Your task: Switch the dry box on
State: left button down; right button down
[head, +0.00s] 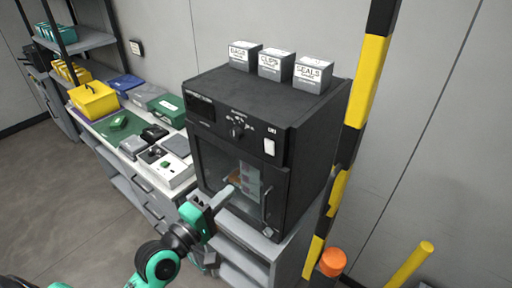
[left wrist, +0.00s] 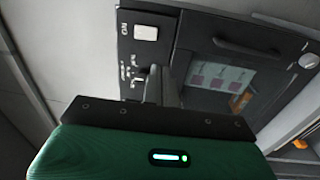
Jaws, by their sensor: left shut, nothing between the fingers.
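The dry box (head: 290,120) is a black cabinet with a glass door (head: 225,165). Its upper front panel carries a dial (head: 236,130) and a white rocker switch (head: 269,147) at the right. In the left wrist view the switch (left wrist: 146,33) shows as a pale square beyond the fingers. My left gripper (head: 230,191) is shut and empty, in front of the glass door, lower and further left than the switch. Its fingers (left wrist: 161,82) cover part of the panel in the wrist view. I cannot tell the switch's position. My right gripper is not in view.
Three small labelled boxes (head: 276,65) stand on the dry box. A vertical door handle (head: 266,206) sticks out at the right. A work counter with a green mat (head: 105,128), cases and devices lies to the left. A striped post (head: 366,80) stands at the right.

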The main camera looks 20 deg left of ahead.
pick_arm(q)
jog(key=r, duration=0.1)
jog(key=s+r, duration=0.1)
jog(key=r, duration=0.1)
jog(key=shift+s+r+t, duration=0.25)
jog(key=shift+t, duration=0.05)
jog(key=b, duration=1)
send_near(268, 144)
jog(key=p+x, duration=0.1)
jog(key=x, duration=0.4)
jog(key=shift+w+d+r, duration=0.1)
jog(key=shift+w+r, duration=0.1)
jog(key=shift+w, duration=0.1)
jog(key=shift+w+d+p, duration=0.2)
jog(key=shift+w+p, duration=0.2)
jog(key=shift+w, duration=0.15)
